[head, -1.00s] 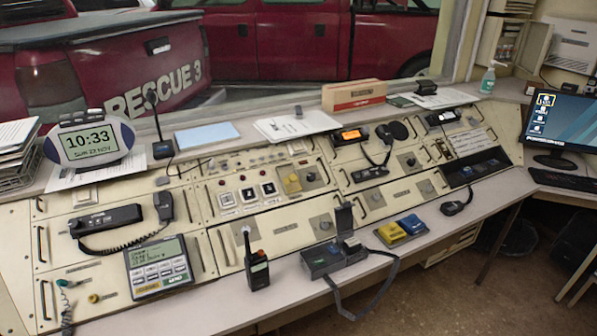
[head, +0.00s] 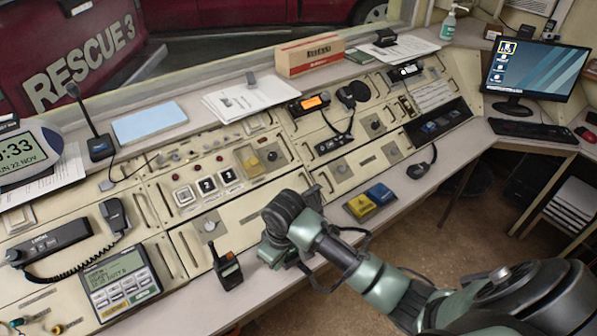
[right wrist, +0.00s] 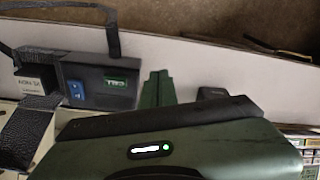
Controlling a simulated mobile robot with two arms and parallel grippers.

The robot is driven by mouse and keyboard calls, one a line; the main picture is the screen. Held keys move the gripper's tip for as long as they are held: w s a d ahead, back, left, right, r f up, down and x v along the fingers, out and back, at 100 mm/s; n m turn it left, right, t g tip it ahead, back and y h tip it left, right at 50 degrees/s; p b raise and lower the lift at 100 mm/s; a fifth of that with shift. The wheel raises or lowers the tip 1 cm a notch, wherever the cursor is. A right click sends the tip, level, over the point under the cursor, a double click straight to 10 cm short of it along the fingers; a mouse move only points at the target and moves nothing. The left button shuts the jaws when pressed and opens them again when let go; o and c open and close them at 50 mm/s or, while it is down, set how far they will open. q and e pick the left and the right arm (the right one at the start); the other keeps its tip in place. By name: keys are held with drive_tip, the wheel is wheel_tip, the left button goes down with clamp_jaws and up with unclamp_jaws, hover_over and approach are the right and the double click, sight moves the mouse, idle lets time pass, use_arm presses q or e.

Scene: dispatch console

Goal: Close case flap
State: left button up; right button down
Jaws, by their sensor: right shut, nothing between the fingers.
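The small dark case (right wrist: 105,85) with a green label lies at the console's front ledge, seen upside down in the right wrist view. A black textured piece (right wrist: 28,135), which looks like its raised flap, stands at lower left there. In the head view my right wrist and arm cover most of the case (head: 271,256) and hide the flap. My right gripper (right wrist: 157,88) is shut and empty, with its green fingers just beside the label end of the case; I cannot tell whether they touch it. My left gripper is out of view.
The case's black strap (head: 322,284) hangs over the ledge edge. A handheld radio (head: 228,269) stands left of the case. Yellow and blue blocks (head: 370,203) lie to its right. The console panel (head: 205,225) rises behind; open floor lies in front.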

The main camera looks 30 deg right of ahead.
drive_tip(key=w+d+r+m+g, duration=0.1)
drive_tip(key=w+d+r+m, duration=0.3)
drive_tip(key=w+d+r, duration=1.4)
wheel_tip(320, 180, down, 9)
drive_tip(key=s+a+p, duration=0.1)
drive_tip(key=s+p, duration=0.2)
drive_tip(key=s+r+p, duration=0.1)
drive_tip(key=s+p, duration=0.1)
drive_tip(key=shift+s+d+r+h, duration=0.15)
drive_tip(key=shift+r+h, duration=0.1)
drive_tip(key=shift+h, duration=0.15)
